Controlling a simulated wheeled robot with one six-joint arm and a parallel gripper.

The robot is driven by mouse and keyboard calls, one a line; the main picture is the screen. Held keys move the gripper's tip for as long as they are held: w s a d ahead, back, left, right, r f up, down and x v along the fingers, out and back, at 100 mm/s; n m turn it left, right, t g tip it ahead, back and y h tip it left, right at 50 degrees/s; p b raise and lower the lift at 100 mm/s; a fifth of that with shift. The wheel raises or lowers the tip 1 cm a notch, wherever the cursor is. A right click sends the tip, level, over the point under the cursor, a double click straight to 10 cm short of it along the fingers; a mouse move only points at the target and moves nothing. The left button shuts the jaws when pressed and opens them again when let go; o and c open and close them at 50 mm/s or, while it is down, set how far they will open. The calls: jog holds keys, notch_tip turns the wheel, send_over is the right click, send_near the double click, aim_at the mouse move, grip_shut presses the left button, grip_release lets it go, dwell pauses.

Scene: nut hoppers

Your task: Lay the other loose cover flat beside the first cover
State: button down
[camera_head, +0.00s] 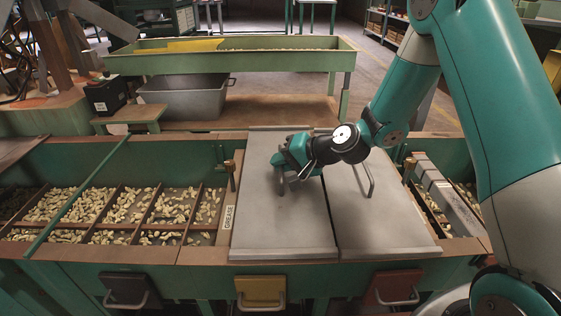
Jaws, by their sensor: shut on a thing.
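Two grey metal covers lie side by side over the green hopper bench. The left cover (270,220) and the right cover (385,225) look flat, with a narrow dark gap between them. The right cover has a bent metal handle (370,182) standing free. My gripper (283,174) is low over the left cover and shut on its handle, which is mostly hidden by the fingers. The far part of the right cover is partly hidden by my wrist.
Divided trays of nuts (120,212) are open at the left. A brass post (230,175) stands by the left cover's edge, another (409,168) by the right cover. A grey bar (450,205) lies at the right. Drawers with handles (260,291) line the front.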

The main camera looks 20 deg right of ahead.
jog(key=shift+f+b, duration=0.4)
jog(key=shift+f, duration=0.1)
dwell(0.3)
jog(key=c, duration=1.1)
grip_release()
jog(key=p+v, duration=0.5)
jog(key=v, duration=1.2)
jog(key=shift+d+r, duration=0.1)
jog(key=shift+d, duration=0.1)
jog(key=shift+r, duration=0.15)
notch_tip(320, 180, up, 8)
jog(key=p, duration=0.7)
